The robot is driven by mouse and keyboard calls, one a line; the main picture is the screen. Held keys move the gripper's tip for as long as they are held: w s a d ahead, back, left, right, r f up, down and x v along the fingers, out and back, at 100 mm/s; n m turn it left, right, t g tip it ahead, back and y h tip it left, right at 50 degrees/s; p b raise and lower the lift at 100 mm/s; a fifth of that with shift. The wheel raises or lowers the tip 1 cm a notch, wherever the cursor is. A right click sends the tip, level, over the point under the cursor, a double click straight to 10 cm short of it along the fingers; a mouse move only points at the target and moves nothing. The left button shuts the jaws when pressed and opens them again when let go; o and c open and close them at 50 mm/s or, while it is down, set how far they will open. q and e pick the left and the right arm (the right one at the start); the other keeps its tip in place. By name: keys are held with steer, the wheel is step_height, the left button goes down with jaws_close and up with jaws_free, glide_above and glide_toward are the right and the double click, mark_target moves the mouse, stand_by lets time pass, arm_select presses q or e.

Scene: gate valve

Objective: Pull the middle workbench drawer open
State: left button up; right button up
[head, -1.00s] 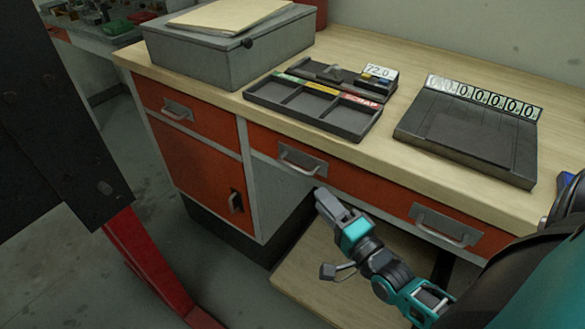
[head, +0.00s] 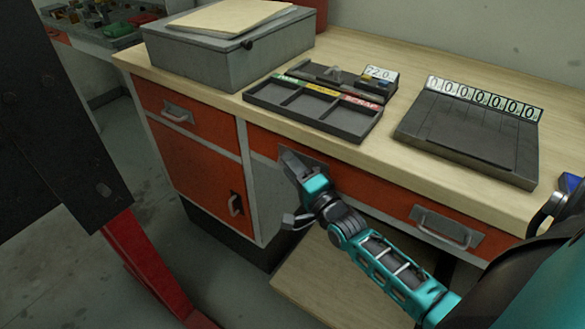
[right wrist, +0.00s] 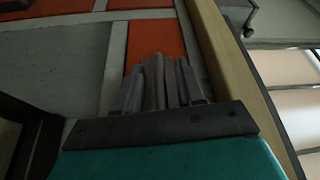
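The wide orange middle drawer (head: 372,192) sits under the wooden worktop and looks shut. Its front carries a grey handle at each end. The right handle (head: 441,230) is in clear view. The left handle is mostly covered by my right gripper (head: 288,161), whose tips are at that handle's plate (head: 318,164). In the right wrist view the grey fingers (right wrist: 163,82) lie close together in front of an orange panel (right wrist: 156,38). Whether they are around the handle or only beside it, I cannot tell. My left gripper is not in view.
Left of it are a small orange drawer (head: 180,108) and an orange cabinet door (head: 195,170). A grey box (head: 225,60), a divided tray (head: 310,110) and a sloped rack (head: 470,135) stand on the worktop. A dark panel with a red leg (head: 145,260) stands at left.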

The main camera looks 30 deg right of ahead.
jaws_close()
stand_by(0.3)
stand_by(0.3)
